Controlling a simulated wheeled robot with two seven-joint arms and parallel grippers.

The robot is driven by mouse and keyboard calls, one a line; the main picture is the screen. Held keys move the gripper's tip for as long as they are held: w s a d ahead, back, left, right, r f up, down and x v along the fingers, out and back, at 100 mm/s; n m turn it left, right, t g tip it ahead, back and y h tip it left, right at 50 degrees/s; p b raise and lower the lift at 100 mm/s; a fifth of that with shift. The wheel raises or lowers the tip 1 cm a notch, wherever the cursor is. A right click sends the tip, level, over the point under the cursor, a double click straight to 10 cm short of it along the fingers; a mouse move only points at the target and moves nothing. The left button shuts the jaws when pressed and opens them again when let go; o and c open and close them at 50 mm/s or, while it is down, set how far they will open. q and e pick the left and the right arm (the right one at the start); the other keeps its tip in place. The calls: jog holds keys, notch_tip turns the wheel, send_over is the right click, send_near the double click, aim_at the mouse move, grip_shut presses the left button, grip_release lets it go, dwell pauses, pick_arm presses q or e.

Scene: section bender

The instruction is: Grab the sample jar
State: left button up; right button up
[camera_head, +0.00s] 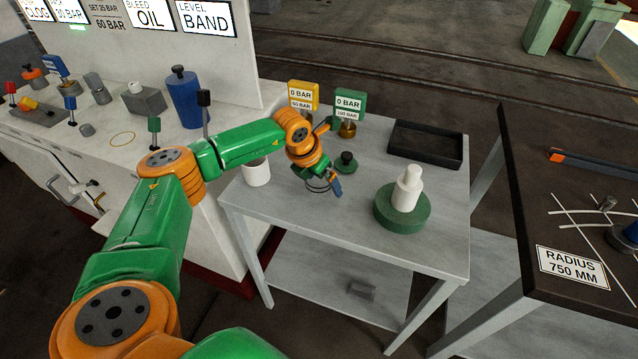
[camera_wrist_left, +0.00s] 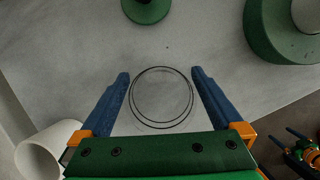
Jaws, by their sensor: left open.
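A clear, see-through round jar, which looks like the sample jar, shows as two thin dark rings (camera_wrist_left: 162,97) in the left wrist view. In the head view its dark outline (camera_head: 317,184) stands on the grey table, partly hidden by my gripper. My left gripper (camera_wrist_left: 162,84) is open, with one blue finger on each side of the rings and a gap to both. In the head view the left gripper (camera_head: 327,187) is low over the table's front part. What seems to be my right gripper (camera_wrist_left: 305,150) shows small at the left wrist view's lower right edge.
A white cup (camera_head: 257,173) stands left of the jar. A green disc with a dark knob (camera_head: 346,163) is behind it. A white bottle (camera_head: 407,190) on a green round base (camera_head: 402,212) stands right. A black tray (camera_head: 427,146) and two gauge signs (camera_head: 349,103) are farther back.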

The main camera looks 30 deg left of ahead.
pick_arm(q)
jog(key=c, duration=1.4)
jog(key=shift+r, duration=0.1)
